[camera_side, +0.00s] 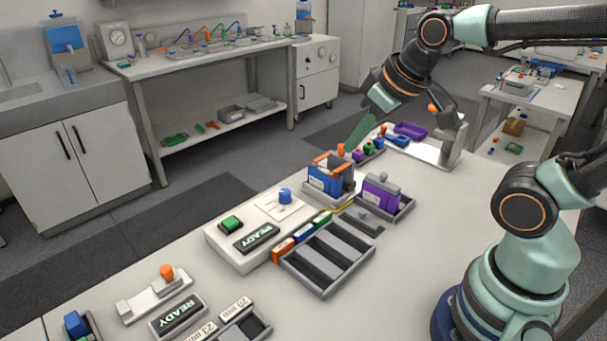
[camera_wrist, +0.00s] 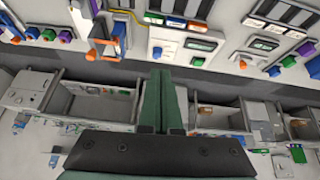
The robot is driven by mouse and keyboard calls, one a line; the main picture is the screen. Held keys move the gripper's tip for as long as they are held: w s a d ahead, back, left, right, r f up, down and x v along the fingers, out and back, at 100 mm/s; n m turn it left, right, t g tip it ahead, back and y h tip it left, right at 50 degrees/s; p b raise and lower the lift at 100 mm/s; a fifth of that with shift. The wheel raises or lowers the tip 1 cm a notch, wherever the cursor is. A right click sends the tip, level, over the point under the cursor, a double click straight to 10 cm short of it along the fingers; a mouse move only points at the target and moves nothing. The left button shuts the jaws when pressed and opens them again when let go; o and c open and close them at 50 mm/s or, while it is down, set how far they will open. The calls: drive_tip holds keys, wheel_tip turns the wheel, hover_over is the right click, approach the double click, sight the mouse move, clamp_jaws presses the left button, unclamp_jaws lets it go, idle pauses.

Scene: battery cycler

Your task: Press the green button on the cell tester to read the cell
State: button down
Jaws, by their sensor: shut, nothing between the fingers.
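The white cell tester (camera_side: 222,250) lies on the bench in the middle of the side view. Its green button (camera_side: 231,223) is at its left end, beside a display (camera_side: 257,237) reading READY. In the wrist view the green button (camera_wrist: 197,62) is above and to the right of my fingertips. A blue cell with orange parts (camera_side: 328,180) stands in a holder at the tester's far right end. My gripper (camera_side: 353,143) is shut and empty, its green fingers pointing down behind and above the blue cell, away from the button. The closed fingers (camera_wrist: 160,75) also show in the wrist view.
A blue knob (camera_side: 285,196) stands on the tester near the button. A purple cell (camera_side: 380,192) sits in a tray to the right. An empty compartment tray (camera_side: 328,258) lies in front. Another unit with an orange knob (camera_side: 166,272) and a second READY display (camera_side: 178,315) is front left.

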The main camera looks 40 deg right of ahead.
drive_tip(key=w+a+f+n+t+y, duration=0.1)
drive_tip(key=w+a+f+n, duration=0.15)
drive_tip(key=w, duration=0.35)
drive_tip(key=w+a+f+n+t, duration=0.1)
drive_tip(key=w+a+n, duration=0.25)
drive_tip(key=w, duration=0.25)
drive_tip(key=n+t+y, duration=0.1)
drive_tip(key=n, duration=0.4)
hover_over(235, 222)
wheel_tip(235, 222, down, 6)
drive_tip(key=shift+a+r, duration=0.1)
drive_tip(key=shift+f, duration=4.45)
drive_tip(key=shift+f, duration=0.1)
drive_tip(key=shift+f, duration=0.3)
drive_tip(key=shift+f, duration=0.55)
drive_tip(key=shift+r, duration=0.95)
